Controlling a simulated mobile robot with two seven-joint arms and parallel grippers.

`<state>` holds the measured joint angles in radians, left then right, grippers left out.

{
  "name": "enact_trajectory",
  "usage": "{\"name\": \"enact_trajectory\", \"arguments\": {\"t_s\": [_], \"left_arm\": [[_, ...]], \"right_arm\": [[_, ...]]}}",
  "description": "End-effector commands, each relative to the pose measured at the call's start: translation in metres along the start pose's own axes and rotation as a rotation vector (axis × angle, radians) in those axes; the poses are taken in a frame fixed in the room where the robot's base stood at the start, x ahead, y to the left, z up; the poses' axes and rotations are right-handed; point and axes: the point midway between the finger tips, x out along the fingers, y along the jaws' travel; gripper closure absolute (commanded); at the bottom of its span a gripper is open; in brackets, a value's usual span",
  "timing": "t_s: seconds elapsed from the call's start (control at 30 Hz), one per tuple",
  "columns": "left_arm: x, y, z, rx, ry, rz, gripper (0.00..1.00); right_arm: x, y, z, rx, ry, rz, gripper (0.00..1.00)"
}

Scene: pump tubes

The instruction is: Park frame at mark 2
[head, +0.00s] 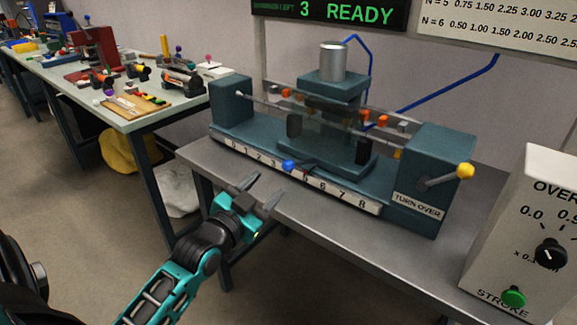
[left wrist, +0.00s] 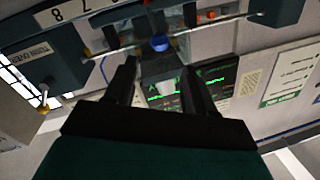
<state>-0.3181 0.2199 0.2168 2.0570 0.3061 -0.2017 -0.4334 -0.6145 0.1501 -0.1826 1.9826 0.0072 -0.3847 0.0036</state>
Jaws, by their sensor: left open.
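The teal frame (head: 338,155) carries a metal cylinder (head: 333,62) and stands over a white scale strip (head: 342,190) on the bench rig. Its blue knob (head: 288,164) sticks out at the front, between the visible marks 3 and 6; the exact mark is hard to read. My left gripper (head: 270,179) is open and empty, in front of the rig and apart from the knob. In the left wrist view the blue knob (left wrist: 161,43) appears beyond and between the open fingertips (left wrist: 157,66). My right gripper is out of view.
A yellow-tipped TURN OVER lever (head: 465,171) is at the rig's right end. A white box with a black dial (head: 551,252) and green STROKE button (head: 514,297) stands at the right. The grey bench (head: 285,207) is bare before the rig. The display (head: 330,12) reads 3 READY.

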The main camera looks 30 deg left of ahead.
Motion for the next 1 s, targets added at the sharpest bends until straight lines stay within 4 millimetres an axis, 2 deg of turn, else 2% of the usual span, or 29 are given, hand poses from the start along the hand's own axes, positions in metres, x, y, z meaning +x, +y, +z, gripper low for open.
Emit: {"name": "enact_trajectory", "arguments": {"t_s": [0.3, 0.5, 0.7, 1.0], "left_arm": [[0.056, 0.0, 0.0, 0.0, 0.001, 0.0, 0.46], [0.086, 0.001, 0.001, -0.001, 0.0, 0.002, 0.46], [0.102, 0.001, 0.001, -0.001, -0.001, 0.002, 0.46], [0.105, 0.001, 0.001, 0.0, -0.001, 0.003, 0.46]], "right_arm": [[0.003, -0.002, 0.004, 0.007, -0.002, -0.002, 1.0], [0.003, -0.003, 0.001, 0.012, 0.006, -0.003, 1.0], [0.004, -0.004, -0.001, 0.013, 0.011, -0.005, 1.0], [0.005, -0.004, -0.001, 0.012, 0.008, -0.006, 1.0]]}}
